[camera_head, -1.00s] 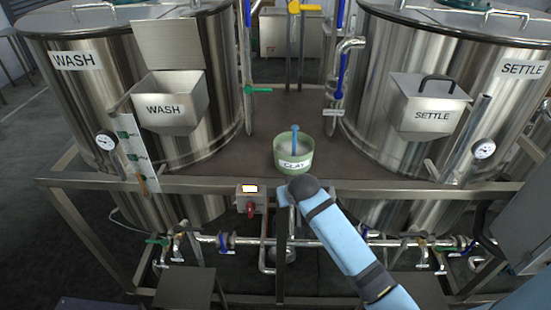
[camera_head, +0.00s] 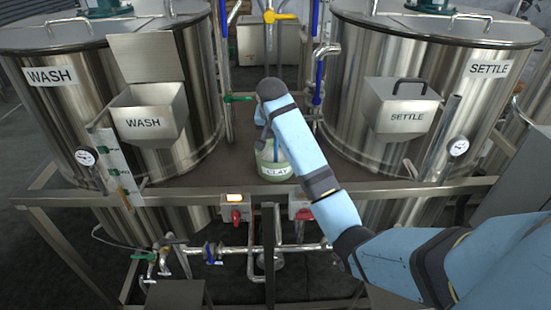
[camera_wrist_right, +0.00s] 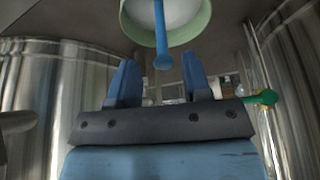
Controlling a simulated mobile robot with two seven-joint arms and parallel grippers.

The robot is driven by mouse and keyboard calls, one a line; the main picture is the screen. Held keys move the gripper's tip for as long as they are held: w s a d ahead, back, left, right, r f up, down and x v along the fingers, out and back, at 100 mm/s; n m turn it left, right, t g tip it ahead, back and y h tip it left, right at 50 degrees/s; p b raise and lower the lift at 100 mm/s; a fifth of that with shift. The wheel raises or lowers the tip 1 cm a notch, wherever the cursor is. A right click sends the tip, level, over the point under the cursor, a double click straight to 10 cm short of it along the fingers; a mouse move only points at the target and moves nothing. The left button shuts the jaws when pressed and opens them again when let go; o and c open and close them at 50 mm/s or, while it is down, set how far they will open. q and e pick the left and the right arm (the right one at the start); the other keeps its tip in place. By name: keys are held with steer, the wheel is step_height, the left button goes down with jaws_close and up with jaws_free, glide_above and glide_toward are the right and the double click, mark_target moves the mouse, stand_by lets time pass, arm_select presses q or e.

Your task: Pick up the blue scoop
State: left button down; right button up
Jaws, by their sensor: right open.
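The blue scoop (camera_head: 276,150) stands upright in a pale green tub labelled CLAY (camera_head: 276,171). In the head view my right arm partly covers both, and the right gripper's fingers are hidden. In the right wrist view my right gripper (camera_wrist_right: 158,62) is open. The scoop's blue handle (camera_wrist_right: 162,45) reaches down from the tub (camera_wrist_right: 206,22) toward the space between the two fingertips. The fingers do not visibly touch it, and its exact depth is unclear. My left gripper is not in view.
The tub stands on a brown deck (camera_head: 205,178) between the WASH tank (camera_head: 60,110) and the SETTLE tank (camera_head: 350,85). Hoppers (camera_head: 145,108) and (camera_head: 408,103) jut from the tanks. Pipes with blue and green handles rise behind the tub.

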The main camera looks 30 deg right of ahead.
mark_target(276, 143)
steer(key=shift+x, duration=0.9)
steer(key=x, duration=0.2)
steer(key=p+x, duration=0.2)
steer(key=x, duration=0.1)
steer(key=shift+w+d+f, duration=0.15)
steer(key=shift+w+d, duration=0.1)
steer(key=shift+w, duration=0.15)
jaws_close()
